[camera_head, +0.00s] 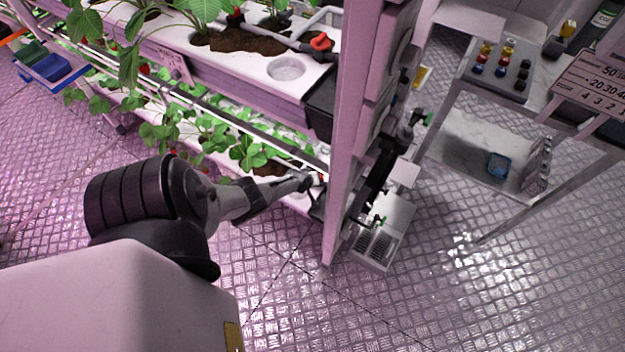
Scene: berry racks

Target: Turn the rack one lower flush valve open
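A red valve handle (321,43) sits on the dark pipe at the end of the upper planter. A small red part (321,178) shows at the end of the lower planter, mostly hidden behind my gripper; it may be the lower flush valve, and I cannot tell its angle. My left gripper (306,181) reaches in from the left, with its tip at or right beside this red part. Whether the fingers touch it or are closed on it is too small to tell. My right gripper is out of view.
A pink-lit upright post (348,130) stands just right of my gripper. Beyond it are green-handled fittings (428,119) and a grey crate (376,246) on the floor. A shelf cart (480,150) stands at right. The patterned floor in front is clear.

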